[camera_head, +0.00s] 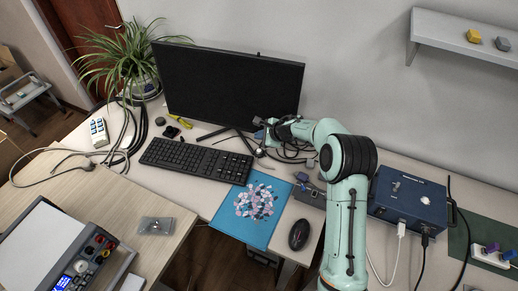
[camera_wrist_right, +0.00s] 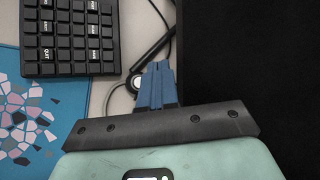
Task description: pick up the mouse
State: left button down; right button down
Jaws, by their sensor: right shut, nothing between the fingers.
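The mouse (camera_head: 299,234) is black and lies on the desk, just right of the blue mouse pad (camera_head: 228,231). My right gripper (camera_head: 259,134) is in front of the monitor's lower right part, well behind the mouse and apart from it. In the right wrist view its blue fingers (camera_wrist_right: 156,85) are together with nothing between them. The mouse does not show in the right wrist view. My left gripper is not in view.
The keyboard (camera_head: 196,159) lies left of the pad, below the monitor (camera_head: 228,85). My right arm passes close right of the mouse. A blue box (camera_head: 411,202) with cables stands farther right. A plant (camera_head: 138,62) stands at the back left.

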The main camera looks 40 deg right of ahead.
aim_at(299, 233)
jog(key=k+j, duration=0.75)
jog(key=j, duration=0.25)
